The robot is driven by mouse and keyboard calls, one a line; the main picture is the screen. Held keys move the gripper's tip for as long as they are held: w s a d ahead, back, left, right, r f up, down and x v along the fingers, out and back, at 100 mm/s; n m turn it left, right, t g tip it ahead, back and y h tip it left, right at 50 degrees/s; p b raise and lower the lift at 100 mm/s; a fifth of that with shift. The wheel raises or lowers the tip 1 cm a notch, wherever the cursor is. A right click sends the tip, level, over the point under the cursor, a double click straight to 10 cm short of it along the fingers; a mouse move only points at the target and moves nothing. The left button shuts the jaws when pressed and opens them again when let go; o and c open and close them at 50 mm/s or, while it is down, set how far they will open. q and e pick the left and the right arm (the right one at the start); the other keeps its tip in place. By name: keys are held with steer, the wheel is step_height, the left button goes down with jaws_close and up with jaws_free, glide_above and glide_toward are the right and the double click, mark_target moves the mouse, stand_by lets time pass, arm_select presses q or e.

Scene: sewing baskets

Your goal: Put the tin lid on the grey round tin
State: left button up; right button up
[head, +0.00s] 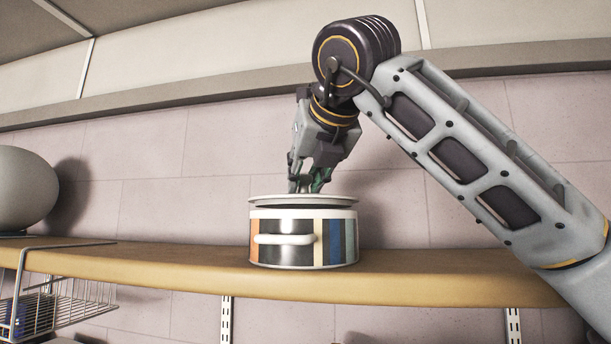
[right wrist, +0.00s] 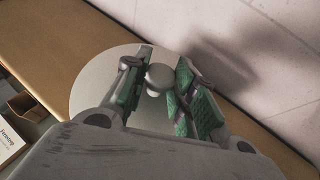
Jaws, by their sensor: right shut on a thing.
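The round tin (head: 305,257) stands upright on the wooden shelf in the head view. It has a grey front, coloured vertical stripes, a white rim and a pale side handle. The pale grey tin lid (head: 303,200) is level over the tin's mouth, at its rim; I cannot tell whether it rests on it fully. My right gripper (head: 308,186) points down from above and is shut on the lid's knob. In the right wrist view, the lid (right wrist: 92,96) shows as a disc with its round knob between my green-padded fingers (right wrist: 160,84), and the tin is hidden beneath. My left gripper is not in view.
The wooden shelf (head: 190,259) runs along a tiled wall. A large grey rounded object (head: 22,188) stands at its left end, and a wire basket (head: 75,298) hangs below. The shelf is clear on both sides of the tin. A labelled box (right wrist: 12,142) shows in the right wrist view.

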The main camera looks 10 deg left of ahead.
steer(key=shift+f+b, duration=0.7)
steer(key=shift+f, duration=0.05)
stand_by(1.1)
steer(key=o, duration=1)
steer(key=shift+s+d+r, duration=0.1)
steer(key=v, duration=1.1)
steer(key=shift+s+d+r, duration=0.15)
steer(key=shift+s, duration=0.15)
stand_by(0.5)
